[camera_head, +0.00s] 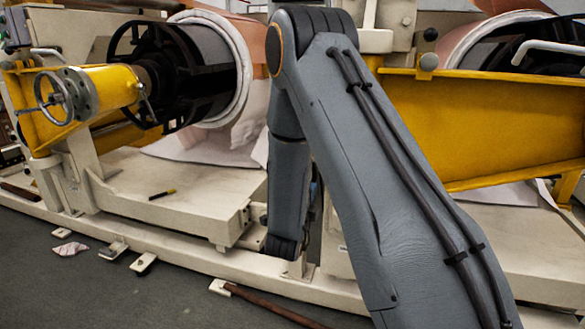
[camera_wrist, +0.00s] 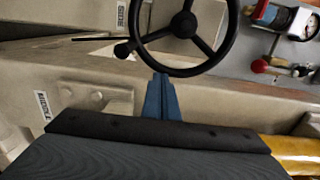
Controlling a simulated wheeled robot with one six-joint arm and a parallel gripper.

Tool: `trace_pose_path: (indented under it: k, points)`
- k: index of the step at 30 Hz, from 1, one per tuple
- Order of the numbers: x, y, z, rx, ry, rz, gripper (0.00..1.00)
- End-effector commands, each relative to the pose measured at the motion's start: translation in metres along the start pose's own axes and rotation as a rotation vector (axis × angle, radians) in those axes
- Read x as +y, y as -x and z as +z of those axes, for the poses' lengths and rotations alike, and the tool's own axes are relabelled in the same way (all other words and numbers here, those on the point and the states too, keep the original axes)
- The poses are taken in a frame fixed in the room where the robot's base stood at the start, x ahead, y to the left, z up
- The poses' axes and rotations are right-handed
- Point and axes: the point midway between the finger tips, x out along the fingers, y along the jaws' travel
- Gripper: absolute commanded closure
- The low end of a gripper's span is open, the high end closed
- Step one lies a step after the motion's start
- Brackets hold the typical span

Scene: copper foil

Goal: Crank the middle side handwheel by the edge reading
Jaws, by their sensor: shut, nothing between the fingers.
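In the wrist view a black three-spoke handwheel (camera_wrist: 222,52) stands at the top, its upper rim cut off by the picture edge. A dark crank knob (camera_wrist: 123,50) sticks out at its left side. My gripper (camera_wrist: 161,78) has its blue fingers shut and empty, with the tips just below the wheel's lower left rim. I cannot tell whether they touch it. In the head view my arm covers the middle of the machine, and neither my gripper nor this wheel can be made out there. Another spoked handwheel (camera_head: 54,98) sits on the yellow housing at the left.
A round white-faced gauge (camera_wrist: 303,23) and a red knob (camera_wrist: 258,66) lie right of the wheel. The beige machine frame (camera_wrist: 75,92) runs below it. In the head view a yellow beam (camera_head: 480,130) is at the right, and a brown rod (camera_head: 270,307) lies on the floor.

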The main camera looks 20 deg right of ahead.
Motion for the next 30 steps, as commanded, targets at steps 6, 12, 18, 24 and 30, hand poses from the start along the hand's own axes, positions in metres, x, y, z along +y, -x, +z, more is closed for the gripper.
trace_pose_path:
  k: [6, 12, 18, 24, 30]
  points:
    - [-0.031, 0.0, -0.004, -0.001, -0.003, -0.004, 1.0]
    - [-0.053, 0.0, 0.0, 0.0, -0.003, -0.005, 1.0]
    - [-0.068, -0.001, 0.007, 0.0, -0.003, -0.006, 1.0]
    - [-0.073, -0.002, 0.01, 0.0, -0.002, -0.005, 1.0]
    - [-0.074, -0.002, 0.011, 0.001, -0.002, -0.005, 1.0]
